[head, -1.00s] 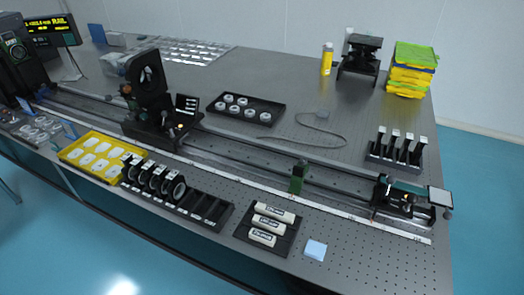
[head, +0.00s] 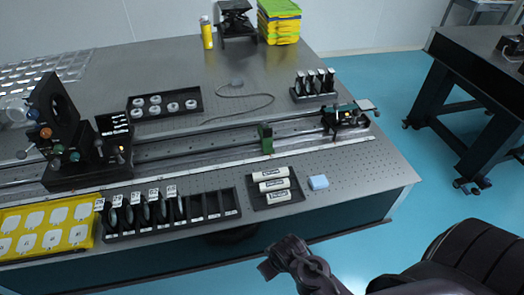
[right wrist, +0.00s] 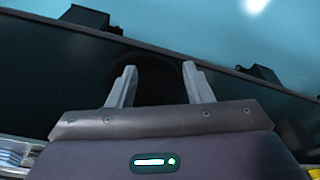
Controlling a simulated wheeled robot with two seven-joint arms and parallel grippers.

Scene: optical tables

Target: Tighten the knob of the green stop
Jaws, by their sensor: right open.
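The green stop (head: 266,138) is a small green block standing on the long rail (head: 200,148), left of the carriage at the rail's right end. Its knob is too small to make out in the head view. My right gripper (right wrist: 159,66) is open, with its two fingers apart and nothing between them. In the right wrist view it faces a dark surface and blue floor, and the stop does not show there. In the head view my right arm is low in front of the table, well apart from the stop. My left gripper is not in view.
A dark rack of round optics (head: 165,213) is to the left. A black carriage (head: 346,118) sits on the rail to the right. Another table (head: 470,70) stands at right.

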